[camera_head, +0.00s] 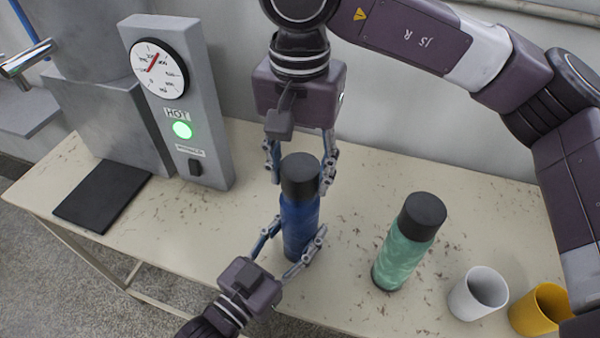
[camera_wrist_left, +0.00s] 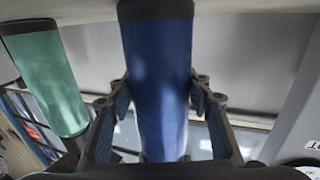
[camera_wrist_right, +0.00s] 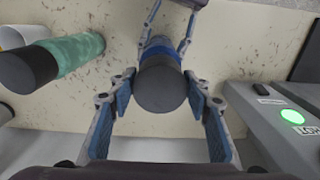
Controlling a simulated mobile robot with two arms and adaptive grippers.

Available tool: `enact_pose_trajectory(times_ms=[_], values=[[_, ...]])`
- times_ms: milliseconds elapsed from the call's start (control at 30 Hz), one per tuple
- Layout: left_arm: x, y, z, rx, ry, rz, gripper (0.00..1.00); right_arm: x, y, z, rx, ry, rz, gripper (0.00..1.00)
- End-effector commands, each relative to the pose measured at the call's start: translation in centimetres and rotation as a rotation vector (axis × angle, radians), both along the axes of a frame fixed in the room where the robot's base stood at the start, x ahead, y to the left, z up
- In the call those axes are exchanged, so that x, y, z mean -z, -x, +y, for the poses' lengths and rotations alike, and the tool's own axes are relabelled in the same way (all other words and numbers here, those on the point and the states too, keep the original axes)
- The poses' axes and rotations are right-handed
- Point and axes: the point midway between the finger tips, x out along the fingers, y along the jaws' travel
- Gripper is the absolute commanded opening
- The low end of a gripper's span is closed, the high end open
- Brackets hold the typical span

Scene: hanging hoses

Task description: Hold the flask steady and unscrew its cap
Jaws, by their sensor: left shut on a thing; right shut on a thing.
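A blue flask (camera_head: 300,225) with a black cap (camera_head: 300,176) stands upright on the table. My left gripper (camera_head: 287,258) is shut on the lower part of the blue body, one finger on each side. The left wrist view shows the blue flask (camera_wrist_left: 158,85) between its fingers. My right gripper (camera_head: 301,170) comes from above and is shut on the black cap. The right wrist view shows the black cap (camera_wrist_right: 160,88) between its blue finger pads. The seam between cap and body shows no gap that I can make out.
A green flask (camera_head: 403,258) with a black cap stands to the right, with a white cup (camera_head: 477,293) and a yellow cup (camera_head: 540,309) beyond it. A grey panel (camera_head: 180,100) with a gauge and green light, and a black mat (camera_head: 102,195), are at left.

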Motion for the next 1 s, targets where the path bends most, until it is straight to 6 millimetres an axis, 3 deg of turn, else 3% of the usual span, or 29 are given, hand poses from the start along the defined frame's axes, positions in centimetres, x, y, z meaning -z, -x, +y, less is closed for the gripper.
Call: enact_pose_trajectory(times_ms=[567,833,1000], values=[[-0.2,0.0,0.0,0.0,0.002,-0.002,0.0,-1.0,0.0,0.0,-0.001,-0.001,-0.001,0.16],[-0.1,0.0,0.0,0.0,0.002,-0.002,0.0,-4.0,0.0,0.1,-0.001,-0.001,-0.001,0.16],[-0.1,0.0,0.0,0.0,0.002,-0.002,0.0,-4.7,0.0,0.0,-0.002,0.0,-0.001,0.16]])
